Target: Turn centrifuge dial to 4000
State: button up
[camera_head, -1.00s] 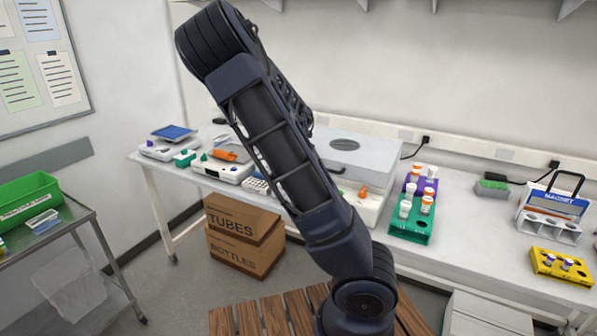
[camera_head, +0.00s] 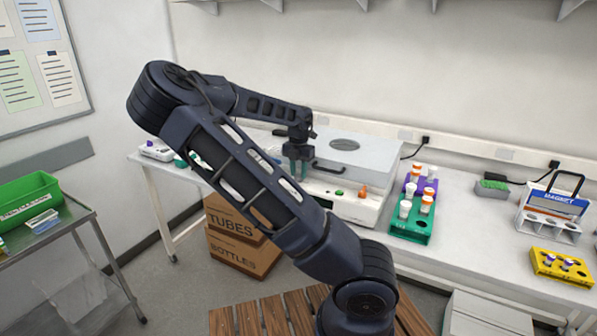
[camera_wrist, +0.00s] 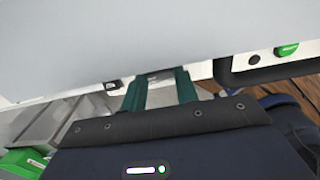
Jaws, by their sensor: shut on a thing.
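The centrifuge (camera_head: 375,160) is a white box on the bench with a pale grey lid, a round grey window on top and a dark handle at the front. A green button (camera_head: 339,193) sits on its front, and the wrist view shows a green button (camera_wrist: 287,50) at the right. My gripper (camera_head: 298,172) is at the left part of the centrifuge front, pointing down. In the wrist view its green fingers (camera_wrist: 160,80) are shut on a small pale part, apparently the dial, mostly hidden between the fingertips. The dial's reading cannot be seen.
An orange item (camera_head: 363,190) is at the centrifuge front, right of the green button. A green tube rack (camera_head: 410,232) and purple rack (camera_head: 411,186) stand close to its right. Cardboard boxes (camera_head: 240,250) are below.

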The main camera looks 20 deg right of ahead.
dwell(0.4)
jog(key=o, duration=1)
jog(key=shift+c, duration=0.2)
notch_tip(320, 180, up, 11)
jog(key=shift+f, duration=0.15)
